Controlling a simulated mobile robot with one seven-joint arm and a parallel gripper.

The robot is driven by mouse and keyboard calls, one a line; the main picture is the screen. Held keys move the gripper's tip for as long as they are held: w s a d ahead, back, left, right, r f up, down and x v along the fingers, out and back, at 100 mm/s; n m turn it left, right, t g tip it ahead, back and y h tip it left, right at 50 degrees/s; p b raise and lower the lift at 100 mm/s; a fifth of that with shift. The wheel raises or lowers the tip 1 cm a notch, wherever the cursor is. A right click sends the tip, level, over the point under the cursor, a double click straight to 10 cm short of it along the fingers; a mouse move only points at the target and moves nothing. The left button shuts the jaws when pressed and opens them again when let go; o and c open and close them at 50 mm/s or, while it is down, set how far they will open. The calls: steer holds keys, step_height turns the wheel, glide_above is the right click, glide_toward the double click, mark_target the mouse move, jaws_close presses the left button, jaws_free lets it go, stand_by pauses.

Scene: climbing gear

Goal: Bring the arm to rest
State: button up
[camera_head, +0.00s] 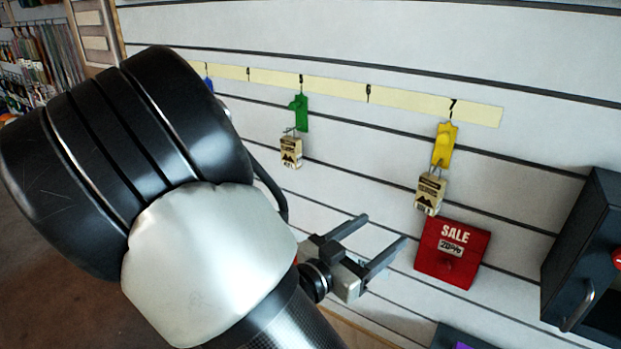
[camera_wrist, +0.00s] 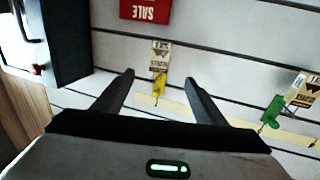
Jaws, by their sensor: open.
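My gripper (camera_head: 378,238) is open and empty in front of the slatted wall, below the green tag and left of the red SALE sign in the head view. In the wrist view my gripper (camera_wrist: 160,84) shows its two fingers spread, with the yellow tag (camera_wrist: 159,87) and its card (camera_wrist: 160,57) in the gap between them. The fingers appear apart from these; how far off the wall is I cannot tell. My black and white arm covers the left of the head view and hides part of the wall.
The white slatted wall (camera_head: 345,189) holds a numbered strip (camera_head: 400,99), a green tag (camera_head: 300,112), a yellow tag (camera_head: 444,146), hanging cards and a red SALE sign (camera_head: 451,252). Goods hang at the far left.

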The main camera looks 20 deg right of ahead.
steer(key=w+a+f+n+t+y+p, duration=0.2)
steer(key=w+a+n+y+p, duration=0.1)
steer(key=w+a+y, duration=0.65)
steer(key=s+a+r+n+y+p, duration=0.2)
steer(key=s+a+r+n+y, duration=0.15)
steer(key=a+r+y, duration=0.45)
steer(key=s+a+r+n+g+y+p, duration=0.1)
steer(key=s+a+r+n+g+y, duration=0.1)
steer(key=s+r+n, duration=0.35)
steer(key=s+d+r+g+h, duration=0.1)
steer(key=s+d, duration=0.2)
steer(key=s, duration=0.3)
steer(key=s+d+r+n+g+h+p, duration=0.1)
steer(key=s+d+r+h, duration=0.1)
steer(key=s, duration=0.4)
steer(key=shift+s+d+p, duration=0.3)
steer(key=shift+d, duration=0.6)
